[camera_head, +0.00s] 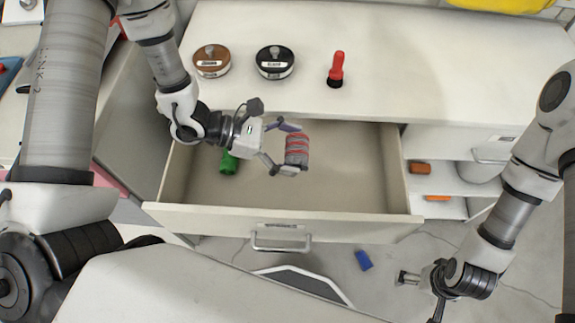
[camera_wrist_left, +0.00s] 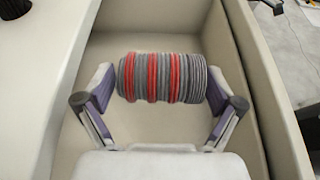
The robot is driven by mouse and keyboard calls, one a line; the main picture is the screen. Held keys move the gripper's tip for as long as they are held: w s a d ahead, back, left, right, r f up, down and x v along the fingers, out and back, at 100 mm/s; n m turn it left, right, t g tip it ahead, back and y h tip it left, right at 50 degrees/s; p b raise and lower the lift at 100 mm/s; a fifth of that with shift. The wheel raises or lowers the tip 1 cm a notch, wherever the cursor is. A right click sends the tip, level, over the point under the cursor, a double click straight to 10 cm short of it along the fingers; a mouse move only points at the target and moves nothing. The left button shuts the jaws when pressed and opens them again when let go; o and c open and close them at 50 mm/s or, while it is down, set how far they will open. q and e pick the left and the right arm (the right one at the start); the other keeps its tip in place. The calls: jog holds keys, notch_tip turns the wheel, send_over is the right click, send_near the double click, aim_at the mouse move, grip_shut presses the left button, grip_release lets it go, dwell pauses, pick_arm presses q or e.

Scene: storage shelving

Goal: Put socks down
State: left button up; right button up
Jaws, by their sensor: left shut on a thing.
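The socks (camera_head: 297,150) are a rolled bundle with grey and red stripes. My left gripper (camera_head: 288,150) is shut on them and holds them over the open drawer (camera_head: 340,188). In the left wrist view the socks (camera_wrist_left: 162,78) lie crosswise between the two fingers of my left gripper (camera_wrist_left: 160,92), with the drawer floor behind them. I cannot tell the exact height above the floor. My right gripper (camera_head: 422,290) is low at the right, away from the drawer; its finger opening is unclear.
A green object (camera_head: 229,162) lies in the drawer's left part. The countertop (camera_head: 420,60) holds a brown round tin (camera_head: 211,63), a black round tin (camera_head: 275,64) and a red-handled item (camera_head: 336,70). Shelves at right hold small orange things. A blue object (camera_head: 363,260) lies on the floor.

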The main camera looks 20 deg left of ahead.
pick_arm(q)
jog(key=f, duration=1)
jog(key=shift+a+b, duration=0.3)
jog(key=shift+b, duration=0.1)
jog(key=shift+w+a+f, duration=0.1)
jog(key=shift+a+f, duration=0.05)
jog(key=shift+f, duration=0.05)
jog(key=shift+f+b, duration=0.65)
jog(key=shift+r, duration=0.1)
jog(key=o, duration=0.8)
